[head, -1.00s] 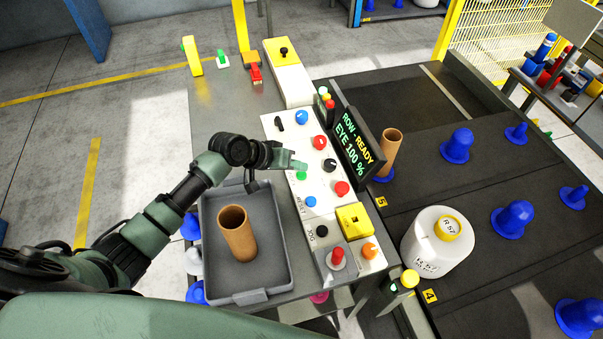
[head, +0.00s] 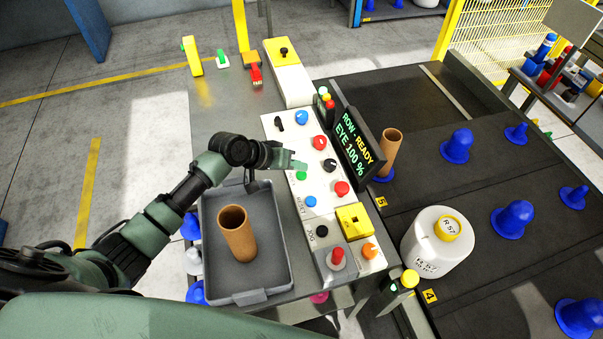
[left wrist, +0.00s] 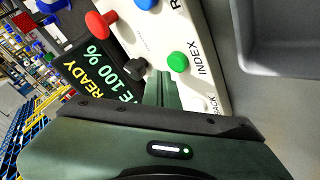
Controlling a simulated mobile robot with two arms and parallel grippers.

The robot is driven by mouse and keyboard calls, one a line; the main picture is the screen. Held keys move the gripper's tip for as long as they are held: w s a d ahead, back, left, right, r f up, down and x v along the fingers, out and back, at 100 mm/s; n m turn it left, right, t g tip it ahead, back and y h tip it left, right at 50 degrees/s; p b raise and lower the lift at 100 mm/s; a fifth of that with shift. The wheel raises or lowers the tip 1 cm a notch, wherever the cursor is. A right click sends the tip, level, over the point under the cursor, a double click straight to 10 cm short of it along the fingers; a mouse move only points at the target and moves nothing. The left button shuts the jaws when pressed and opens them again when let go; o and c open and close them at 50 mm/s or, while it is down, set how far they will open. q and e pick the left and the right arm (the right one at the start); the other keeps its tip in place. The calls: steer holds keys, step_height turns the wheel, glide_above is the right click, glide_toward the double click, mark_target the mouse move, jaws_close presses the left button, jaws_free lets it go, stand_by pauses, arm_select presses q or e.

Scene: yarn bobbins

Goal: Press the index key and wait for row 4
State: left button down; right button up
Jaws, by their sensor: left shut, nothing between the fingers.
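The index key is a green round button on the white control panel (head: 272,126); the key (head: 301,176) shows just below my fingertips in the head view. In the left wrist view the green key (left wrist: 178,61) stands beside the word INDEX. My left gripper (head: 297,164) is shut and empty over the panel, its fingertips close to the key; in the wrist view the fingers (left wrist: 162,88) appear apart from it. The display (head: 357,142) reads "ROW - READY" and "EYE 100 %". A yellow row 4 label (head: 430,296) is at the machine's edge. My right gripper is not in view.
Red, blue and black knobs surround the key. A grey tray (head: 284,240) with a cardboard tube (head: 237,233) lies left of the panel. A white container (head: 436,252) stands near the row 4 label. Blue pegs (head: 457,146) stand on the dark deck, one holding a tube (head: 391,152).

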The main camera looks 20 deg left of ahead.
arm_select(q)
steer(key=shift+f, duration=0.1)
steer(key=shift+f, duration=0.35)
stand_by(0.4)
steer(key=shift+f+b, duration=0.45)
steer(key=shift+f, duration=0.1)
stand_by(0.4)
steer(key=shift+r, duration=0.1)
steer(key=shift+r+p, duration=0.85)
steer(key=shift+p, duration=0.15)
